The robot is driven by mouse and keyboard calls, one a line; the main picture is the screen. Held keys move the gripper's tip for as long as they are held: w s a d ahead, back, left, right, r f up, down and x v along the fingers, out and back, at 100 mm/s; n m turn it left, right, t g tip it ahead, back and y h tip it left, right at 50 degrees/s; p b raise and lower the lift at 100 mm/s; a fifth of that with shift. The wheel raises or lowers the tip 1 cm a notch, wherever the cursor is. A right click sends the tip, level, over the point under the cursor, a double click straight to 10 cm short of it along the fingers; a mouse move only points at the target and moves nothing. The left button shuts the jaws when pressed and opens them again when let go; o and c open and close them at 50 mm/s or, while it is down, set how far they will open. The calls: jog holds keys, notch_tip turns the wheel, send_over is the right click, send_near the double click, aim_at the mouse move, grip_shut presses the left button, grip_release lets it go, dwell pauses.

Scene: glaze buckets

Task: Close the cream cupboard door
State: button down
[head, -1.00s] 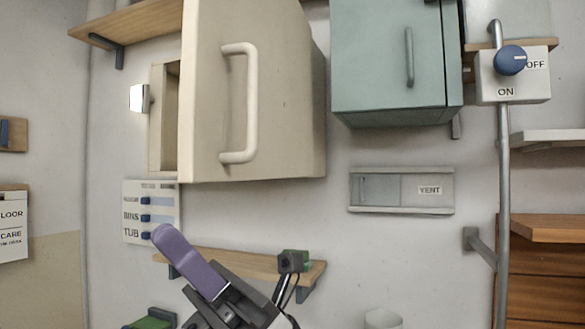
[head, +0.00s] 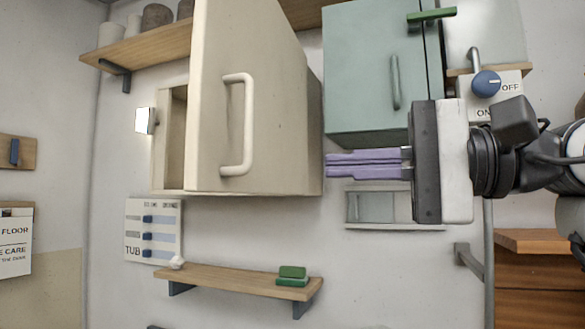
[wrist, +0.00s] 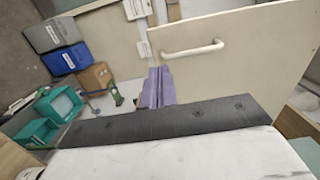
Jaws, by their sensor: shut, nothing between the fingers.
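The cream cupboard door (head: 218,110) stands open in the head view, swung out toward me, with its pale bar handle (head: 240,125) upright near the middle. The cream cupboard body (head: 300,120) hangs on the wall, and a narrow strip of its inside shows left of the door. The door (wrist: 240,70) and its handle (wrist: 192,49) also show in the wrist view. My gripper (head: 328,165) points left, with its lilac fingers together and empty, just right of the cupboard's lower right side. In the wrist view the fingertips (wrist: 160,70) lie near the door's edge; contact cannot be told.
A grey-green cupboard (head: 365,80) hangs above and behind my gripper. A blue knob (head: 486,84) is at the right. A wooden shelf (head: 230,281) with green blocks (head: 292,275) is below.

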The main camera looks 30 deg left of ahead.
aim_at(210, 171)
jog(key=p+x, duration=0.3)
jog(key=x, duration=0.9)
jog(key=shift+s+a, duration=0.1)
jog(key=shift+a, duration=0.05)
jog(key=shift+s+a+f, duration=0.1)
jog(key=shift+a, duration=0.35)
